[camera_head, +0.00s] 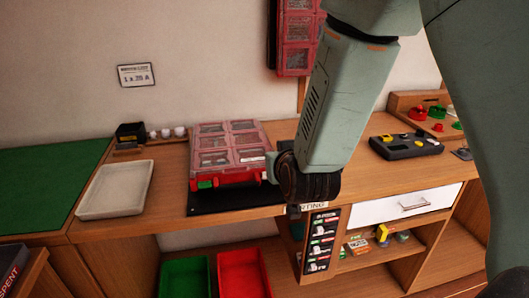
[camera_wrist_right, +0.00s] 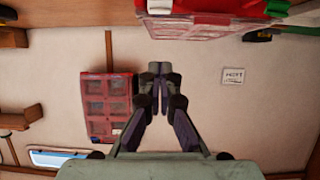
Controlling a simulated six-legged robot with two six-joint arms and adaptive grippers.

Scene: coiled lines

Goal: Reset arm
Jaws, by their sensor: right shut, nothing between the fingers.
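My right arm reaches in from the right in the head view, across the bench. Its gripper (camera_wrist_right: 160,70) shows plainly in the right wrist view, with its fingers together and nothing between them. In the head view the gripper is mostly hidden behind my wrist, near the right side of a red case with clear compartments (camera_head: 228,150). The case lies closed on a black mat (camera_head: 235,199), with a green latch at its front. It also shows at the top edge of the right wrist view (camera_wrist_right: 205,22), apart from the fingers. My left gripper is not in view.
A similar red case (camera_head: 297,40) hangs on the wall. A white tray (camera_head: 116,189) and green mat (camera_head: 40,185) lie left. A dark device (camera_head: 405,146) and a wooden stand with coloured knobs (camera_head: 430,115) are right. Green (camera_head: 185,277) and red (camera_head: 241,273) bins sit below.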

